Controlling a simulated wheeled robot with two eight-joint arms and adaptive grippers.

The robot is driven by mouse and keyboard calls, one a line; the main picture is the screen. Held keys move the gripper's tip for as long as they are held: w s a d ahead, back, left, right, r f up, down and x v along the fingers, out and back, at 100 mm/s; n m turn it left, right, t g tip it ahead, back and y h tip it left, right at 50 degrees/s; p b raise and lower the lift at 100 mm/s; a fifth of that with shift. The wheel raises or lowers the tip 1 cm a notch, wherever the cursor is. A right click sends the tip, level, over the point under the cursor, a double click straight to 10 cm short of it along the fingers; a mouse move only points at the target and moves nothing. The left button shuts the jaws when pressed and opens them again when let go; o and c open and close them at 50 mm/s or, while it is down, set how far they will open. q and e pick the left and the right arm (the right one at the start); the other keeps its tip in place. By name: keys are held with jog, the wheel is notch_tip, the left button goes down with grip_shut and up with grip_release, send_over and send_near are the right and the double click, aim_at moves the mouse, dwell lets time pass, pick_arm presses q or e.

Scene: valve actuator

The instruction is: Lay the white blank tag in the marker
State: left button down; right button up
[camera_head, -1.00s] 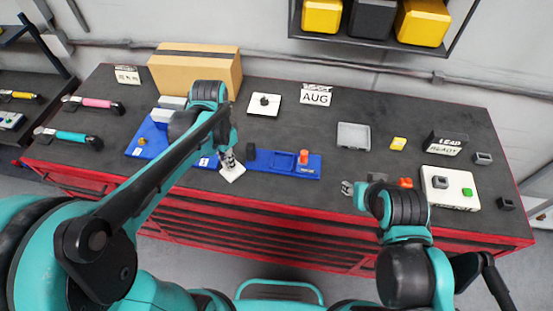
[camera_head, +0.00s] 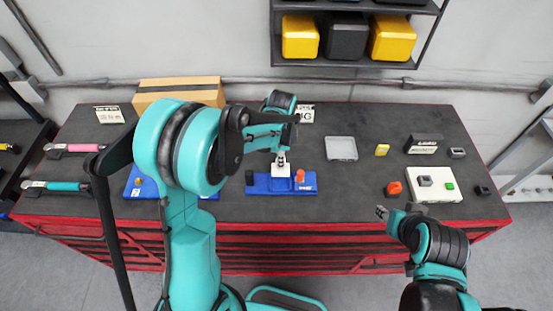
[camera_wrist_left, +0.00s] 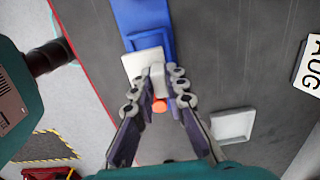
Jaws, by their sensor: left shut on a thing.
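The white blank tag (camera_head: 281,171) is held by my left gripper (camera_head: 281,157) above the blue marker (camera_head: 266,188), which has an orange-red knob (camera_head: 300,176) at its right. In the left wrist view, my left gripper (camera_wrist_left: 156,82) is shut on a pale grip on the tag (camera_wrist_left: 143,63), which overlaps the blue marker (camera_wrist_left: 167,44). The orange knob (camera_wrist_left: 159,105) shows between the fingers. The tag hides part of the marker; I cannot tell whether they touch. My right gripper (camera_head: 382,212) is over the bench's front edge, too small to read.
A grey tray (camera_head: 341,148) and a yellow block (camera_head: 382,150) lie right of the marker. A white board (camera_head: 445,194) with a green button, an orange-red piece (camera_head: 394,188) and a LEAD sign (camera_head: 423,146) are farther right. A cardboard box (camera_head: 180,98) stands behind left.

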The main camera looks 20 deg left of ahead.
dwell(0.3)
pick_arm(q)
jog(key=shift+f, duration=0.1)
jog(key=b, duration=0.6)
send_over(280, 180)
notch_tip(280, 180, down, 6)
jog(key=shift+w+r, duration=0.15)
dwell(1.7)
jog(key=shift+f+b, duration=1.15)
jog(key=c, duration=1.5)
grip_release()
jog(key=shift+o, duration=0.2)
